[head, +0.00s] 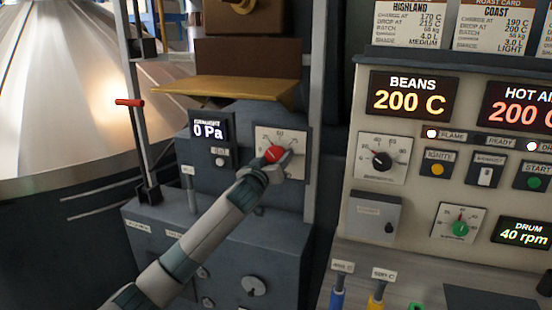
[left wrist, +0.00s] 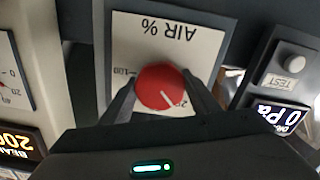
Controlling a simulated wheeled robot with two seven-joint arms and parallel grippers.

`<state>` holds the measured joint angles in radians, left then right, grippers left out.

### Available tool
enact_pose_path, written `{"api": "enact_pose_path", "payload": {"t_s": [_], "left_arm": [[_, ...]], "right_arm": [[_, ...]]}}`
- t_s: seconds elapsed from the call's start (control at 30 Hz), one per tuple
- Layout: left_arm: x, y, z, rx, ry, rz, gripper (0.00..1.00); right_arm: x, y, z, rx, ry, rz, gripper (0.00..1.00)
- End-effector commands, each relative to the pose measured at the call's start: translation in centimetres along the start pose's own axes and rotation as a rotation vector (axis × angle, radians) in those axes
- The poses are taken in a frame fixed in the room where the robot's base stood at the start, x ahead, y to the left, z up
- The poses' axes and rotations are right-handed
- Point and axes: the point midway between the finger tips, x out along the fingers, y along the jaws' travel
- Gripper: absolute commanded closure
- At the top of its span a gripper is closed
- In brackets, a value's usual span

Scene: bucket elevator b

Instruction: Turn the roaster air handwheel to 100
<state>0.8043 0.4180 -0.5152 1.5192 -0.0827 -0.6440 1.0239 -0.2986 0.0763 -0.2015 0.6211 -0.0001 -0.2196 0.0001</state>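The roaster air handwheel is a round red knob (head: 275,154) on a white dial plate (head: 296,142). In the left wrist view the knob (left wrist: 161,86) shows upside down on the plate marked AIR % (left wrist: 170,35). Its white pointer line aims down and right there, close to the 25 mark. The 100 mark is on the left side in that view. My left gripper (head: 272,163) is at the knob, one dark finger on each side; in the left wrist view both fingers (left wrist: 160,88) appear to touch its rim. My right gripper is not in view.
A draught display (head: 208,130) reading 0 Pa and a test button (head: 220,161) sit left of the dial. A roaster panel with a BEANS 200 C display (head: 412,95) stands to the right. A red-handled lever (head: 128,102) stands to the left.

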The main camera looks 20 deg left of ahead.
Motion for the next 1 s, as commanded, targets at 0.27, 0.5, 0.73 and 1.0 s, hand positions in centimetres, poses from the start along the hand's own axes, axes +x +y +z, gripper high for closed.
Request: {"api": "enact_pose_path", "payload": {"t_s": [0.27,0.5,0.73,1.0], "left_arm": [[0.0,0.0,-0.1,0.031,0.0,0.0,0.67],[0.0,0.0,-0.2,0.136,-0.001,-0.001,0.67],[0.0,0.0,-0.2,0.31,-0.003,-0.002,0.67],[0.0,0.0,-0.3,0.565,-0.006,-0.002,0.67]], "right_arm": [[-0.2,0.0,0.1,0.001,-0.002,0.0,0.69],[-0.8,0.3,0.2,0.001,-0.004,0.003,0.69],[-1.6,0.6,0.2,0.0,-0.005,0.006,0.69],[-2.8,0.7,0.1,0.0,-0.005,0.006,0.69]]}}
